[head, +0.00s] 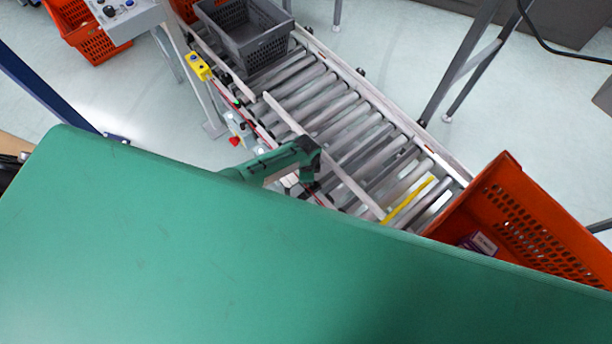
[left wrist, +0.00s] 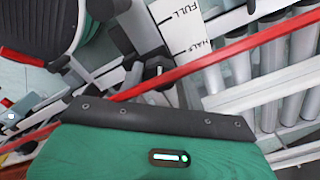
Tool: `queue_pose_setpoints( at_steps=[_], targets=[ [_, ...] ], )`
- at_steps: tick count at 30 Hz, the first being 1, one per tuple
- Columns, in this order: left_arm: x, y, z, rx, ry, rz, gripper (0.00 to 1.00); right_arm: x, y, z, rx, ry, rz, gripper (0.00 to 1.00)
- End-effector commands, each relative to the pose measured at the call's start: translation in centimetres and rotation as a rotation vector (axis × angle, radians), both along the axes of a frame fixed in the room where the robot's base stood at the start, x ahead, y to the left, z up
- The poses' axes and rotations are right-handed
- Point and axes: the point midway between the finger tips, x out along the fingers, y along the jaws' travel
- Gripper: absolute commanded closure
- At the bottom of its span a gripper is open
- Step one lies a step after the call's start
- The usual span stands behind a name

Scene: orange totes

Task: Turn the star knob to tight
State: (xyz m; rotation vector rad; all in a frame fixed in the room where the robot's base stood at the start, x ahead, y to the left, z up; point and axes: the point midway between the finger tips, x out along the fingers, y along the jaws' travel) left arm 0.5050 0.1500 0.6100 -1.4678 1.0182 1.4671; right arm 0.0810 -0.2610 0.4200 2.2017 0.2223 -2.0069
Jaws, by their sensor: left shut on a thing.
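My left gripper (head: 311,187) reaches down at the near side rail of the roller conveyor (head: 345,128), and its jaws are shut on the star knob. The gripper and arm hide most of the knob in the head view. In the left wrist view, dark parts that look like the star knob (left wrist: 158,70) show just beyond my green gripper body (left wrist: 150,150), beside a white plate (left wrist: 183,28) marked FULL and HALF. The knob's exact angle cannot be told. My right gripper is not in view.
A grey crate (head: 262,42) sits at the conveyor's far end. An orange tote (head: 507,185) with a small box (head: 480,243) stands at its near right. A yellow button box (head: 199,66) is beside the rail. A red strip (left wrist: 220,55) crosses the wrist view.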

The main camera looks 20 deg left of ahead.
Motion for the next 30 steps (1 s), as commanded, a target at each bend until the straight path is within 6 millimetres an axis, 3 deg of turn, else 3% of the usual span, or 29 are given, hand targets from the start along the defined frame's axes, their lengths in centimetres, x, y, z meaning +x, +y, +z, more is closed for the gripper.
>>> queue_pose_setpoints(
  at_steps=[18,19,22,30],
  targets=[
    [-0.07,0.02,-0.06,0.001,0.001,-0.042,0.85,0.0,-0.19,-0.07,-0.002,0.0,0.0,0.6],
    [-0.07,0.02,-0.05,0.001,0.001,-0.042,0.58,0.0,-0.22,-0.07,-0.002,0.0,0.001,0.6],
    [-0.06,0.02,-0.05,0.001,0.001,-0.042,0.41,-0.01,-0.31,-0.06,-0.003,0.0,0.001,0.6],
    [-0.01,0.01,0.02,0.0,0.0,-0.041,0.41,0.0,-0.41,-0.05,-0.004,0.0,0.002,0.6]
  ],
)
